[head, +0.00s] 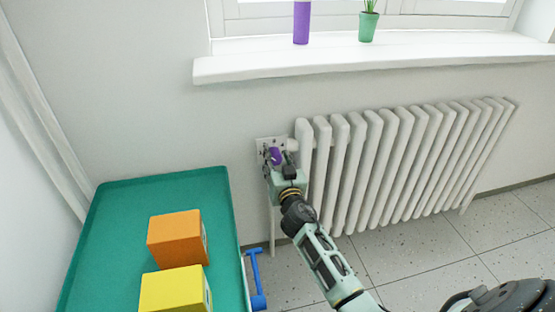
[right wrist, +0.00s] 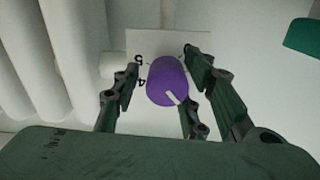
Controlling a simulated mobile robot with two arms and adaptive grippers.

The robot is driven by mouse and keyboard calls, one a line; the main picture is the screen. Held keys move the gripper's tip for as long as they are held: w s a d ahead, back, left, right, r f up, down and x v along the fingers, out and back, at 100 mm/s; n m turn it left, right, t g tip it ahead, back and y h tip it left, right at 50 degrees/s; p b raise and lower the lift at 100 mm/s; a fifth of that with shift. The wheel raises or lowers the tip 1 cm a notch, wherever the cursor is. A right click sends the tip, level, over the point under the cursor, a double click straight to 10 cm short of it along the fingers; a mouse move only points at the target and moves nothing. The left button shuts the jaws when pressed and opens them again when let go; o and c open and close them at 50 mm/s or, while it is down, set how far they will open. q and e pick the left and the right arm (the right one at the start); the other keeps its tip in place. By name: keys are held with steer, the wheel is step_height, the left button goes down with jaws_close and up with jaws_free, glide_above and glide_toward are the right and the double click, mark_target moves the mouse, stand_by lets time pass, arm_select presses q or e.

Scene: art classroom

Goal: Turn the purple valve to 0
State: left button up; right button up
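The purple valve (head: 274,155) sits on a pale plate (head: 263,144) at the left end of the radiator. In the right wrist view the valve (right wrist: 167,82) is a purple knob with a white pointer mark toward the lower right. The plate (right wrist: 150,42) shows the digits 5 and 4 left of the knob; other numbers are hidden. My right gripper (head: 278,163) is at the valve. My left gripper is out of view.
A white radiator (head: 400,160) stands right of the valve. A green table (head: 110,225) at left holds an orange box (head: 174,240) and a yellow box (head: 172,290). A blue tool (head: 256,280) is beside it. The windowsill (head: 290,65) juts out above.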

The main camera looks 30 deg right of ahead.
steer(key=c, duration=1)
steer(key=shift+d, duration=0.1)
